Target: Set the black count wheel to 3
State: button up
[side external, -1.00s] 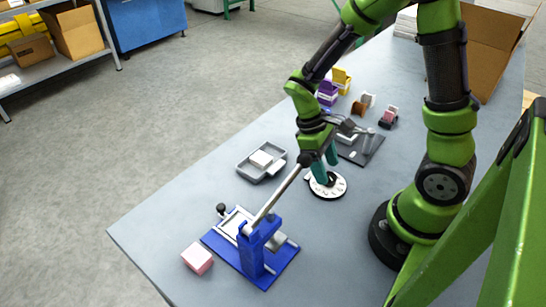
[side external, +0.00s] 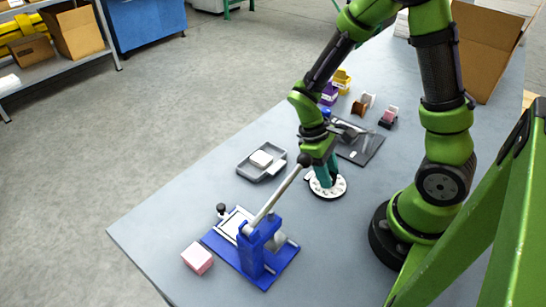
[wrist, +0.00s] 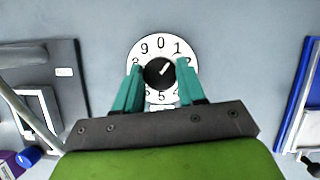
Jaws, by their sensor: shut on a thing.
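The count wheel is a black round knob (wrist: 159,72) with a white pointer line, set in the middle of a white dial (wrist: 147,48) with black digits around its rim. In the wrist view the line points up and right, toward about the 1 or just past it. The digits 9, 0, 1 and 5 can be read; the fingers partly cover the side digits. My gripper (wrist: 160,85) has its teal fingers on either side of the knob and is shut on it. In the side view my gripper (side external: 325,184) stands over the dial (side external: 340,187), hiding the knob.
A blue lever press (side external: 251,255) stands close by, its long handle reaching up near my gripper. A grey tray (side external: 248,169) with a pale block lies behind the press. A dark plate (side external: 362,151) lies beyond the dial. A pink block (side external: 197,258) sits at front left.

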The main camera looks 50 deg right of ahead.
jog(key=m+y, duration=0.1)
jog(key=m, duration=0.2)
jog(key=shift+d+m, duration=0.15)
jog(key=shift+m, duration=0.15)
jog(key=m, duration=0.2)
jog(key=m+y, duration=0.1)
jog(key=shift+d+m+t+y, duration=0.1)
jog(key=shift+m+t+y, duration=0.2)
jog(key=shift+m, duration=0.1)
jog(key=m+t+y, duration=0.1)
jog(key=m, duration=0.5)
jog(key=shift+s+d+m+t+y, duration=0.1)
jog(key=shift+m+t+y, duration=0.2)
jog(key=shift+t+y, duration=0.1)
jog(key=o, duration=1)
jog(key=shift+o, duration=0.2)
jog(key=shift+r, duration=0.1)
